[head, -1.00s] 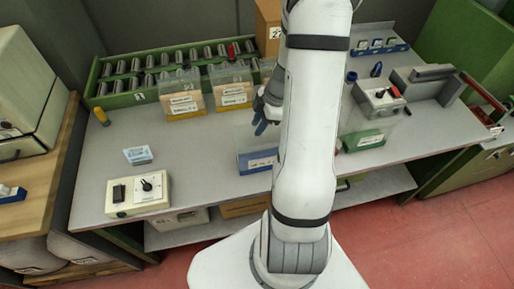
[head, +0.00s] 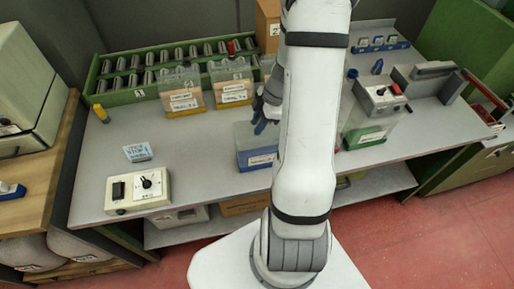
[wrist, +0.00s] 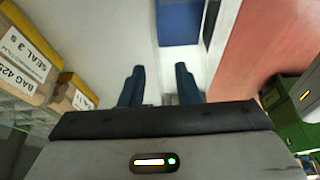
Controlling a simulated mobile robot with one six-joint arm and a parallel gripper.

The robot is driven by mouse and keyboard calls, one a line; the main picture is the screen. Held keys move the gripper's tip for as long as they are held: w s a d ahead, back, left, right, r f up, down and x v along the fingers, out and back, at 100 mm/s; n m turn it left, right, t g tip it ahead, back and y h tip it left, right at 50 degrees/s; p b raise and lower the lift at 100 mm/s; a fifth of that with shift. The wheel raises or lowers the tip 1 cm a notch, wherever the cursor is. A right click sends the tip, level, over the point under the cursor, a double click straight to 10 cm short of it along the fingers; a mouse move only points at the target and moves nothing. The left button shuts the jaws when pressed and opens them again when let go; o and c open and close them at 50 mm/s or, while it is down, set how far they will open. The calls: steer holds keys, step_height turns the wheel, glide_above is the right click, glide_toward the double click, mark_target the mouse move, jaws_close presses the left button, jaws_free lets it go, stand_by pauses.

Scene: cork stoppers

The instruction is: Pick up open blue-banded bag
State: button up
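The blue-banded bag (head: 258,160) stands at the front middle of the table in the head view, with a clear upper part, a blue band and a white label. Part of its blue band seems to show at the top of the wrist view (wrist: 180,28). My gripper (wrist: 160,82) is open, its two dark blue fingers apart with nothing seen between them. In the head view my gripper (head: 262,112) is just above or behind the bag's top; my arm hides the bag's right edge, and I cannot tell whether they touch.
Two yellow-banded bags (head: 182,90) (head: 232,84) stand behind, near the green roller rack (head: 125,92). A green-banded bag (head: 368,136) stands right of my arm, beside a grey sealing machine (head: 385,97). A switch box (head: 138,192) and small blue-white box (head: 138,152) lie left.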

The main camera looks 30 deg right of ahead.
steer(key=shift+f+b, duration=0.2)
steer(key=shift+b, duration=0.25)
stand_by(0.5)
jaws_close()
stand_by(0.3)
